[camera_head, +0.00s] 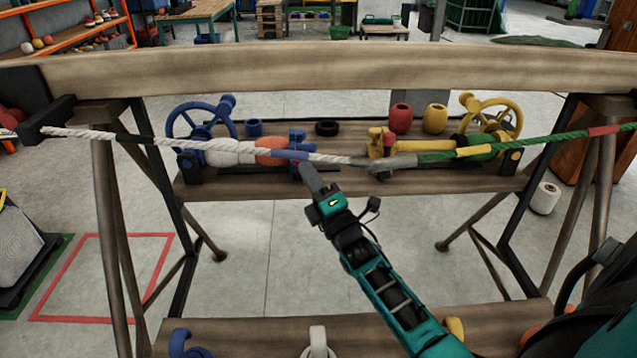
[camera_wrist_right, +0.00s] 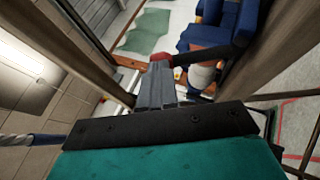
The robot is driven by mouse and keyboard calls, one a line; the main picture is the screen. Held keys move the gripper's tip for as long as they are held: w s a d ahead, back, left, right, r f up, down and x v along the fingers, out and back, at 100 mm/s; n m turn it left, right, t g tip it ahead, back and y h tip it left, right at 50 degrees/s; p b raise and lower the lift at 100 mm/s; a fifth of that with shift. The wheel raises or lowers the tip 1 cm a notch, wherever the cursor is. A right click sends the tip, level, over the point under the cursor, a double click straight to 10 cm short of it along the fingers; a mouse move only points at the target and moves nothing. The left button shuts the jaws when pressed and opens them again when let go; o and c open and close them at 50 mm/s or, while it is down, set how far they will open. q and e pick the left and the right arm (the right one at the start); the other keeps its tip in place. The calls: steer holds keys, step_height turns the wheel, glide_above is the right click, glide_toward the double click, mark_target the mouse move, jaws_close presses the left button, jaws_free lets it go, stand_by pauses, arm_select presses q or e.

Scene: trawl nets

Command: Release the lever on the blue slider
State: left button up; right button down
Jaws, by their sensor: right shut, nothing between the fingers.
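The blue slider (camera_head: 297,141) sits on the wooden shelf, at the right end of the white and orange roller, with the white rope passing by it. It also shows as a large blue part in the wrist view (camera_wrist_right: 215,38). In the wrist view the grey fingers (camera_wrist_right: 156,85) are together, left of the blue part. My left gripper is out of view.
A yellow slider (camera_head: 381,147) stands to the right, beside a grey rope sleeve. A blue handwheel (camera_head: 200,118) and a yellow handwheel (camera_head: 490,115) flank the shelf (camera_head: 330,182). A wooden beam (camera_head: 300,66) crosses above. Red and yellow floats stand behind.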

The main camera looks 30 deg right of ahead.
arm_select(q)
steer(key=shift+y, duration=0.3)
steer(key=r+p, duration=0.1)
steer(key=p, duration=0.1)
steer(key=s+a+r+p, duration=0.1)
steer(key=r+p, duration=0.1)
steer(key=p, duration=0.1)
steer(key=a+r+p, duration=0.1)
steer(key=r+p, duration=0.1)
steer(key=p, duration=0.1)
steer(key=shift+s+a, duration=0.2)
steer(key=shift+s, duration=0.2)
arm_select(e)
steer(key=w+d+r+m+g, duration=0.2)
steer(key=w+r+g, duration=0.1)
steer(key=w, duration=0.1)
steer(key=shift+w+d+r+m+g+h, duration=0.15)
steer(key=shift+d+r+m+g+h, duration=0.1)
steer(key=shift+d+m+g+h, duration=0.05)
steer(key=shift+r, duration=0.1)
